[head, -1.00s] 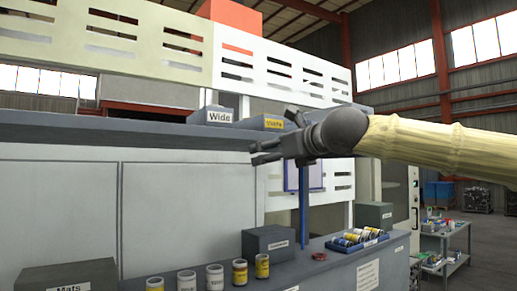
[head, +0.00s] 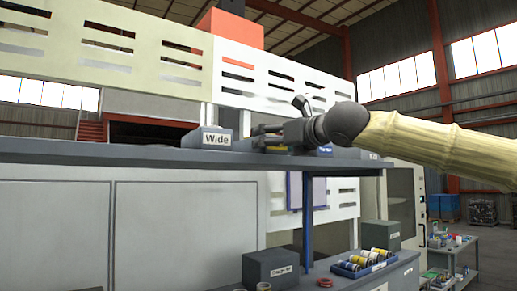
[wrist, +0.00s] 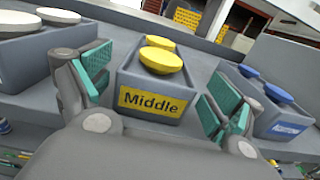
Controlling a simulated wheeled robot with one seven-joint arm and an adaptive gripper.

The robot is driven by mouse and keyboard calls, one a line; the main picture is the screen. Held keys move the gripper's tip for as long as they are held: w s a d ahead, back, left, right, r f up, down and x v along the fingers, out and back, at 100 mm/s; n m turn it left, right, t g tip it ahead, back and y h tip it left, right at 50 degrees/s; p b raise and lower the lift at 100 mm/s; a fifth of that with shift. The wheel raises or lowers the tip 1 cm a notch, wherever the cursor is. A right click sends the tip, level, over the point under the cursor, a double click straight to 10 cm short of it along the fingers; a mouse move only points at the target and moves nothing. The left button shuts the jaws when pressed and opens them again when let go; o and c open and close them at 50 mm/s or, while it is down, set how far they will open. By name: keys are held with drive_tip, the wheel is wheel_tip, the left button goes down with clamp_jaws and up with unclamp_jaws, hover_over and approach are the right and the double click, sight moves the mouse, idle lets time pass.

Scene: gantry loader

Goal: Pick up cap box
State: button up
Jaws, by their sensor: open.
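A grey cap box labelled "Middle" (wrist: 152,103) holds yellow caps and stands upright on a shelf, between my spread fingers in the wrist view. My gripper (wrist: 156,80) is open, with one green-padded finger on each side of the box. A gap shows between the left pad and the box; the right pad is closer, and I cannot tell whether it touches. In the head view my gripper (head: 265,137) is at the shelf and covers most of this box, leaving a bit of its yellow label in sight.
The "Wide" box (head: 207,140) with white caps is left of it, and a box with blue caps (wrist: 268,98) is right of it, close to my fingers. The shelf (head: 150,152) has a front edge. Below are a grey box (head: 270,267) and a blue tray (head: 365,262).

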sight(243, 145)
drive_tip(key=shift+w+a+r+p, duration=0.25)
drive_tip(key=shift+w+p, duration=0.1)
drive_tip(key=shift+w, duration=0.15)
drive_tip(key=shift+a+r+p, duration=0.25)
drive_tip(key=shift+a+p, duration=0.1)
drive_tip(key=shift+p, duration=0.35)
drive_tip(key=shift+w+a, duration=0.25)
drive_tip(key=shift+a, duration=0.05)
drive_tip(key=shift+w+a+f+p, duration=0.15)
drive_tip(key=shift+w+f+p, duration=0.05)
drive_tip(key=shift+w, duration=0.3)
drive_tip(key=shift+w+a+f+p, duration=0.15)
drive_tip(key=shift+w, duration=0.35)
drive_tip(key=shift+s+d+r, duration=0.1)
drive_tip(key=shift+s+r, duration=0.05)
drive_tip(key=shift+s, duration=0.3)
drive_tip(key=c, duration=1.2)
